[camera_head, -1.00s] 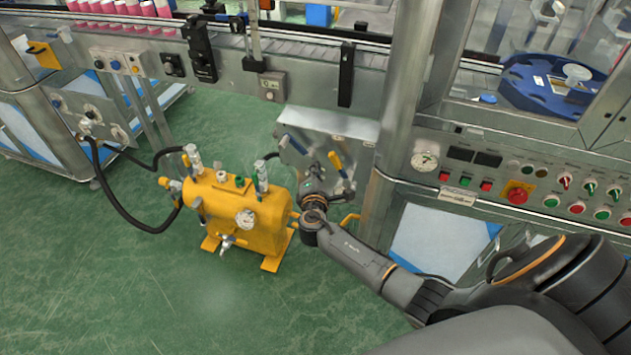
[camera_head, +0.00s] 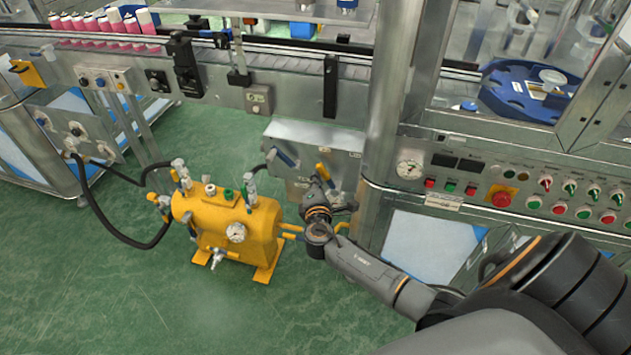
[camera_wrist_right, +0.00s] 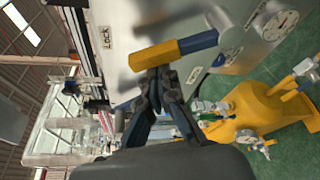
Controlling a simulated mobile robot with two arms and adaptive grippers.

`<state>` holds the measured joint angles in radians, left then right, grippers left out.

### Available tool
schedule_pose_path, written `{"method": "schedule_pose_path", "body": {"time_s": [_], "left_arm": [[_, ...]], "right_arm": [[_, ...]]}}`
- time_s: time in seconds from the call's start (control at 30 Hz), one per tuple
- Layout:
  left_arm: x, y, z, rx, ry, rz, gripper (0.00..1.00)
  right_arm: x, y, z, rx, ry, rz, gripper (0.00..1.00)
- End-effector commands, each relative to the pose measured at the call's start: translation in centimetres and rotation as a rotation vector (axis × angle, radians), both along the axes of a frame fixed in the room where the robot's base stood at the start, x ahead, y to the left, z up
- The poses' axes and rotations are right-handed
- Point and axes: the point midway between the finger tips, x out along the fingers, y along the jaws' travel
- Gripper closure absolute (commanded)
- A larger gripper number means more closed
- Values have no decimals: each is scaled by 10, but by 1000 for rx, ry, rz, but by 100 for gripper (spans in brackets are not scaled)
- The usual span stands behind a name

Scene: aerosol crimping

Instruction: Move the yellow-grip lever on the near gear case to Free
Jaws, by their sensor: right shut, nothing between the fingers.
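The near gear case (camera_head: 345,140) is a grey metal box below the conveyor. Its yellow-grip lever (camera_head: 322,171) is partly hidden by my right gripper (camera_head: 322,188) in the head view. In the right wrist view the yellow grip (camera_wrist_right: 155,54) lies across the top of my right gripper (camera_wrist_right: 160,76), with a blue section leading to a round pivot. The right fingers are closed together with nothing between them, right beside the grip's edge; I cannot tell whether they touch it. A "LOCK" label (camera_wrist_right: 106,38) is near the grip's free end. My left gripper is out of view.
A yellow tank (camera_head: 225,225) with gauge, valves and black hoses stands left of the gear case. A blue lever (camera_head: 287,157) is on the case's left. A steel post and a button panel (camera_head: 520,185) are at right.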

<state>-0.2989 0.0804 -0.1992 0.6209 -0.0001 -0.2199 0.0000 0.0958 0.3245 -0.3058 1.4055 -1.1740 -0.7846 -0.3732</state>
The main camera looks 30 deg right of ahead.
Motion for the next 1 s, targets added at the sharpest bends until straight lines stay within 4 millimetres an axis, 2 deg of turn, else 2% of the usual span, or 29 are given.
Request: {"method": "schedule_pose_path", "body": {"time_s": [0.37, 0.73, 1.0], "left_arm": [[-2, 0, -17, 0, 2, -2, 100], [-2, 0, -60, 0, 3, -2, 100], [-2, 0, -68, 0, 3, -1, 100]], "right_arm": [[-4, -5, 1, 49, -60, -3, 100], [-20, -18, 7, 230, -270, -3, 100], [-35, -31, 17, 230, -270, -3, 100]]}}
